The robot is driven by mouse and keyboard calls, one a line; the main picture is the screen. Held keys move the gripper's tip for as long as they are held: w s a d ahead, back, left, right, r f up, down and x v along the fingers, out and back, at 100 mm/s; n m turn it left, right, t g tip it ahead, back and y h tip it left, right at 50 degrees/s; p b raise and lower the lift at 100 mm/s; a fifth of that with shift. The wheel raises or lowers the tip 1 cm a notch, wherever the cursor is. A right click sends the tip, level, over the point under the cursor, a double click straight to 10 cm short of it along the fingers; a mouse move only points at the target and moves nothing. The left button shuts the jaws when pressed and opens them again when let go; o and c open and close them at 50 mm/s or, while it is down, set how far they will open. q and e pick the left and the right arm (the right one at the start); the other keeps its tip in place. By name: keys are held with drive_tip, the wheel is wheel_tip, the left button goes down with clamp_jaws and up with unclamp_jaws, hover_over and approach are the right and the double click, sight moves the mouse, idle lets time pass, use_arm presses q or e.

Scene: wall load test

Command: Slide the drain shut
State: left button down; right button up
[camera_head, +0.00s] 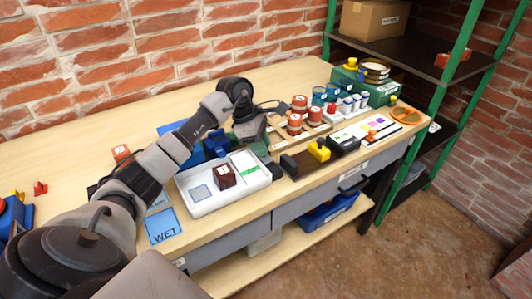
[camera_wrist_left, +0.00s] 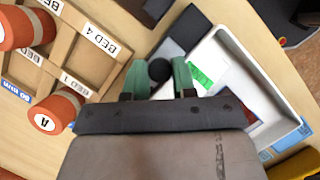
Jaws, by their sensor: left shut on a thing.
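The white tray (camera_head: 205,205) lies on the bench, with a green-striped white card and a dark red block (camera_head: 225,176) in it. My left gripper (camera_head: 257,143) is low at the tray's back right corner. In the left wrist view its two green fingers (camera_wrist_left: 160,78) stand either side of a round black knob (camera_wrist_left: 160,69) and are shut on it. The knob is beside the tray (camera_wrist_left: 262,82), next to dark grey flat pieces (camera_wrist_left: 183,27). I take the knob for the drain slide's handle; the drain opening itself is hidden. My right gripper is out of view.
A wooden rack (camera_wrist_left: 88,50) with red-brown containers stands close to the left gripper. A blue WET mat (camera_head: 163,227) lies at the front left.

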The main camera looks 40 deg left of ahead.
use_arm(q)
drive_tip(key=shift+a+r, duration=0.1)
drive_tip(key=c, duration=1.3)
unclamp_jaws()
drive_tip(key=shift+w, duration=0.1)
drive_tip(key=shift+c, duration=0.2)
drive_tip(key=o, duration=0.4)
drive_tip(key=shift+a, duration=0.15)
drive_tip(key=shift+o, duration=0.2)
drive_tip(key=v, duration=1)
drive_tip(key=shift+r, duration=0.3)
